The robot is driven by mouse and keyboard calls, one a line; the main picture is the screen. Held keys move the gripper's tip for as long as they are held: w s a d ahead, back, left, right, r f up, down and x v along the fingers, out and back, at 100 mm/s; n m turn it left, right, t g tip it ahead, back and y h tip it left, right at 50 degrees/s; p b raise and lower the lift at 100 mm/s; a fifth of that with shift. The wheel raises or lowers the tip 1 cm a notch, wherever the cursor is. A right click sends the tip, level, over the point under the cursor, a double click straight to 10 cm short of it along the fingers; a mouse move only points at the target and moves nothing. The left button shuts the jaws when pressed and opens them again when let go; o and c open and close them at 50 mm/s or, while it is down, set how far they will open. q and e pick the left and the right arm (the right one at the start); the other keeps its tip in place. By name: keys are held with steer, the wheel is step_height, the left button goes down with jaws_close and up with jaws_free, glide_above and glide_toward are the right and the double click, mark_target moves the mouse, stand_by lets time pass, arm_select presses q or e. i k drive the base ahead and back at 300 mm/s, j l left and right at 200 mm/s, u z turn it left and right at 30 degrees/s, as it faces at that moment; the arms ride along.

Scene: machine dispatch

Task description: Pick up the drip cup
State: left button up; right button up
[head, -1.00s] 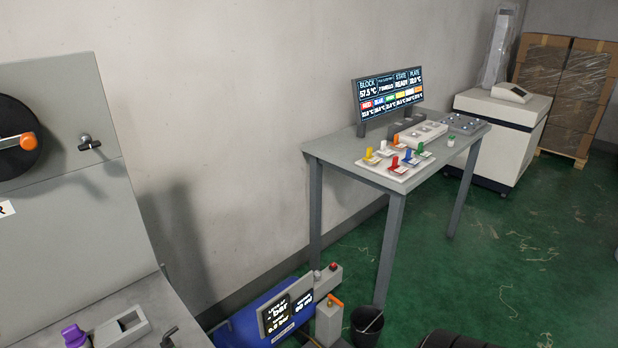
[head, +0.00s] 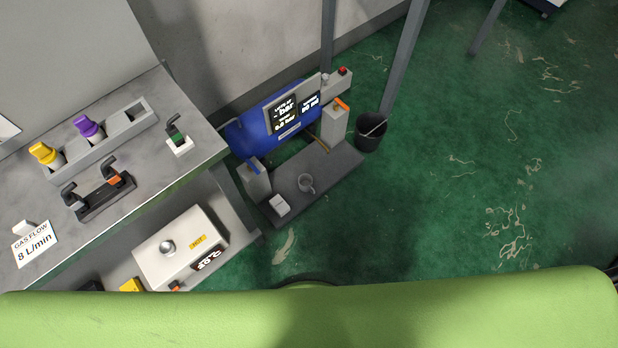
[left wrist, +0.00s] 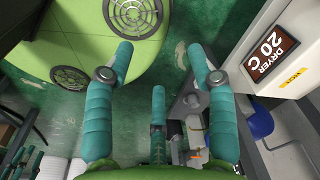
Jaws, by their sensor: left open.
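The platform is in front of a blue tank unit (head: 247,134) with a display. I cannot make out the cup clearly in the left wrist view. My right gripper is in neither view.
A black bucket (head: 370,131) stands right of the platform by a table leg. A white dryer box (head: 180,248) sits on a low shelf at left. A grey bench (head: 150,190) holds yellow and purple knobbed parts. Green floor at right is clear.

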mark_target(305, 180)
steer(key=l+u, duration=0.1)
steer(key=u, duration=0.75)
steer(key=i+l+u, duration=0.15)
steer(key=l+u, duration=0.3)
steer(key=l, duration=0.3)
steer(key=l+u, duration=0.45)
steer(key=l, duration=0.35)
steer(key=l+u, duration=0.45)
steer(key=l, duration=0.35)
steer(key=k, duration=0.05)
